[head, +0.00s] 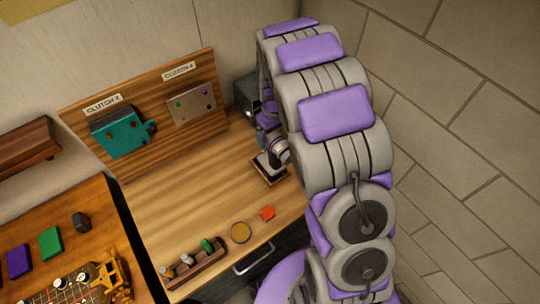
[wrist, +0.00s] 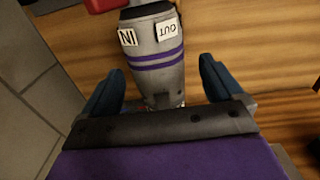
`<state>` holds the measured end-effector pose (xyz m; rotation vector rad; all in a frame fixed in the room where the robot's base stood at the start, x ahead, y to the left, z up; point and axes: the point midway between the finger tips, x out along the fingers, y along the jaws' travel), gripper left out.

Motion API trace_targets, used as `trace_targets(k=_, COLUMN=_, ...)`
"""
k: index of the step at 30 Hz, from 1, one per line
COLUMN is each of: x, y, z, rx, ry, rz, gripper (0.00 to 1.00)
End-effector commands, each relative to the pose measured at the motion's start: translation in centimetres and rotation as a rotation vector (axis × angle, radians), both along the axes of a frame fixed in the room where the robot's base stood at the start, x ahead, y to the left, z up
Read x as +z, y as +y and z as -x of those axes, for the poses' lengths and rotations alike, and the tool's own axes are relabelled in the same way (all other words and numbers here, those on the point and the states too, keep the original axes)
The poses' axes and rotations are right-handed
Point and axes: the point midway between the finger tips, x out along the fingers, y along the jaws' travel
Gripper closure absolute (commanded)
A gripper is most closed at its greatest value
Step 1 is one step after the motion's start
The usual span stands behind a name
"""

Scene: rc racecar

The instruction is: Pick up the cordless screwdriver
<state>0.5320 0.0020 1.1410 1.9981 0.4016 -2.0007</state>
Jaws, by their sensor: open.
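In the wrist view, a grey cylindrical tool (wrist: 157,75) with two purple bands and labels reading "IN" and "OUT" lies between the fingers of my gripper (wrist: 162,88); it looks like the cordless screwdriver. My two blue fingers are apart, one on each side of it, with visible gaps. Its lower end is close to the dark palm edge; I cannot tell if they touch. A red part (wrist: 102,4) shows at the top edge beside it. In the head view my arm hides most of this spot; a small dark-edged stand (head: 268,170) shows beside the arm.
The wooden workbench (head: 180,200) has clear room at its middle. A backboard (head: 150,130) holds a teal box (head: 118,133) and a grey plate (head: 192,104).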

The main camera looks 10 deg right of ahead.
Motion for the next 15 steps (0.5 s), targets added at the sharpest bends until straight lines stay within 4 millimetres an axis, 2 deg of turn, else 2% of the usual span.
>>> trace_targets(k=5, x=-1.1, y=-0.1, z=0.0, rx=-0.001, ry=0.004, rz=-0.003, gripper=0.06)
trace_targets(k=12, x=-4.3, y=0.3, z=-0.3, rx=-0.003, ry=0.004, rz=-0.003, gripper=0.06)
trace_targets(k=15, x=-5.2, y=0.4, z=-0.3, rx=-0.002, ry=0.004, rz=-0.002, gripper=0.06)
